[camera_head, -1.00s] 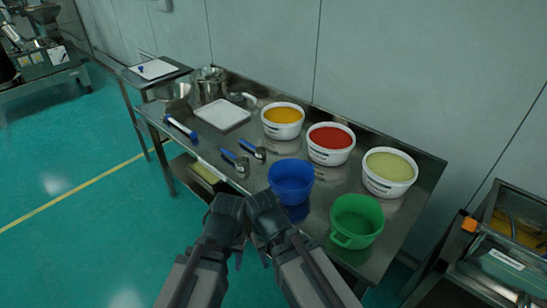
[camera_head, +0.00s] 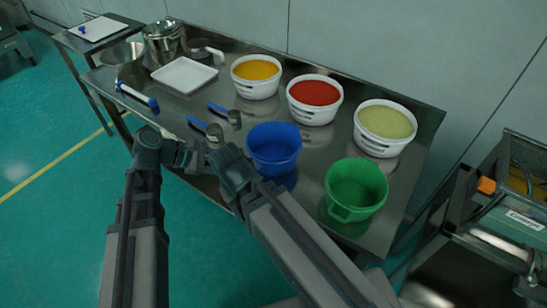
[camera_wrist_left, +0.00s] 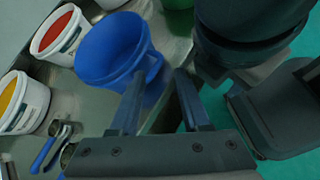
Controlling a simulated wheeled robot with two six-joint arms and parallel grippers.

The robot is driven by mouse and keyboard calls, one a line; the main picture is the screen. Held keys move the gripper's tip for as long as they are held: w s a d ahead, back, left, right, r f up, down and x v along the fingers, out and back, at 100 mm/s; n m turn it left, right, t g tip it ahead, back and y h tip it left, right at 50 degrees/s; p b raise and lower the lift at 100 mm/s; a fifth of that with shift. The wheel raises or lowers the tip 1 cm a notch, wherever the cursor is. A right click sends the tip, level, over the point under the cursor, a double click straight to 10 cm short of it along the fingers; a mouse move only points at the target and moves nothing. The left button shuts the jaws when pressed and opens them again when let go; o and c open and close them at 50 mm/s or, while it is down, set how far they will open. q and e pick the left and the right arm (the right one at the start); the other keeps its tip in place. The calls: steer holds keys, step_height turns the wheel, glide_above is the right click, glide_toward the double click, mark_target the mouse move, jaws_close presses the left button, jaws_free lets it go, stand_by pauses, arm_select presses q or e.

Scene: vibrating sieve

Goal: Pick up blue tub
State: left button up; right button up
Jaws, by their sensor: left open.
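The blue tub (camera_head: 274,150) stands upright and empty near the front edge of the steel table. In the left wrist view the blue tub (camera_wrist_left: 112,45) is just beyond my left gripper (camera_wrist_left: 158,85), whose fingers are apart with nothing between them. One finger overlaps the tub's lower side in that picture; I cannot tell whether they touch. In the head view my left gripper (camera_head: 186,154) is at the table's front edge, left of the tub. My right gripper (camera_head: 220,168) is between it and the tub, its jaws unclear.
A green tub (camera_head: 356,187) stands right of the blue one. Behind are white tubs of orange (camera_head: 256,90), red (camera_head: 314,113) and yellow-green (camera_head: 383,144) contents. Blue-handled scoops (camera_head: 212,131) and a white tray (camera_head: 184,75) lie on the left. A machine (camera_head: 500,215) stands at the right.

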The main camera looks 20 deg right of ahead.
arm_select(q)
step_height(320, 180, up, 4)
steer(key=d+n+h, duration=0.2)
steer(key=b, duration=0.3)
glide_toward(287, 159)
steer(key=shift+s+d+f, duration=0.15)
steer(key=shift+d+f, duration=0.1)
steer(key=shift+d, duration=0.45)
steer(key=shift+d+f, duration=0.15)
steer(key=shift+d, duration=0.4)
steer(key=b+x, duration=0.1)
steer(key=x, duration=0.1)
steer(key=b+x, duration=0.2)
steer(key=shift+w+f, duration=0.3)
steer(key=shift+f, duration=0.2)
steer(key=shift+d, duration=0.45)
jaws_close()
